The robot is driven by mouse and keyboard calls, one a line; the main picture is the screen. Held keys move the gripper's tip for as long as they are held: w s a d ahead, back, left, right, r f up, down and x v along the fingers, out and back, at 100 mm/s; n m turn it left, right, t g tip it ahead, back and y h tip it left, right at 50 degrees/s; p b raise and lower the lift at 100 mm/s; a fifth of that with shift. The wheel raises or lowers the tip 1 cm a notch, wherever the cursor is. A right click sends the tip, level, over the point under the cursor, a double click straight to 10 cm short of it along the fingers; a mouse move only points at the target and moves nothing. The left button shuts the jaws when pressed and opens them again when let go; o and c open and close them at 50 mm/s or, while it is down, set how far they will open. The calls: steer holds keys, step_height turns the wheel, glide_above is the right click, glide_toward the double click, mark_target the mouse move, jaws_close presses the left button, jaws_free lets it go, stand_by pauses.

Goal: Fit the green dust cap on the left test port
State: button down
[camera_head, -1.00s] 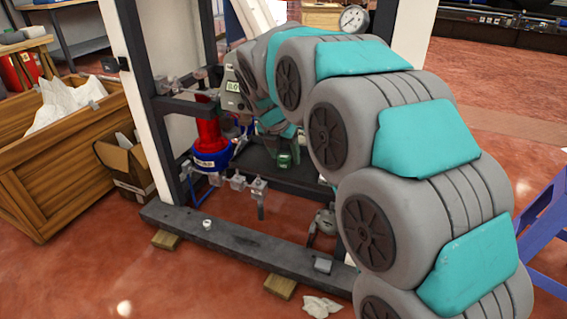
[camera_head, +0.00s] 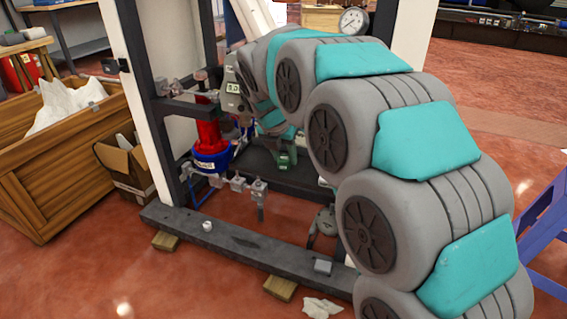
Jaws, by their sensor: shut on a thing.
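My arm reaches in from the lower right into the frame and hides much of its middle. My gripper (camera_head: 236,88), a grey housing with a small lit label, is at the arm's far end beside the red cylinder. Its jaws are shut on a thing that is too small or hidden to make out. I cannot pick out the green dust cap. Small grey fittings (camera_head: 238,184) stand in a row below the gripper, right of the blue-based red cylinder (camera_head: 208,135). I cannot tell which, if any, is the left test port.
The dark frame's front beam (camera_head: 180,222) carries a small pale ring (camera_head: 207,226) and a grey block (camera_head: 322,266). A green part (camera_head: 284,158) sits inside the frame. A pressure gauge (camera_head: 353,20) is at upper right, a wooden crate (camera_head: 70,170) at left. Red floor at lower left is clear.

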mark_target(283, 158)
steer(key=shift+r+p, duration=2.6)
steer(key=shift+r, duration=0.15)
steer(key=shift+a, duration=0.15)
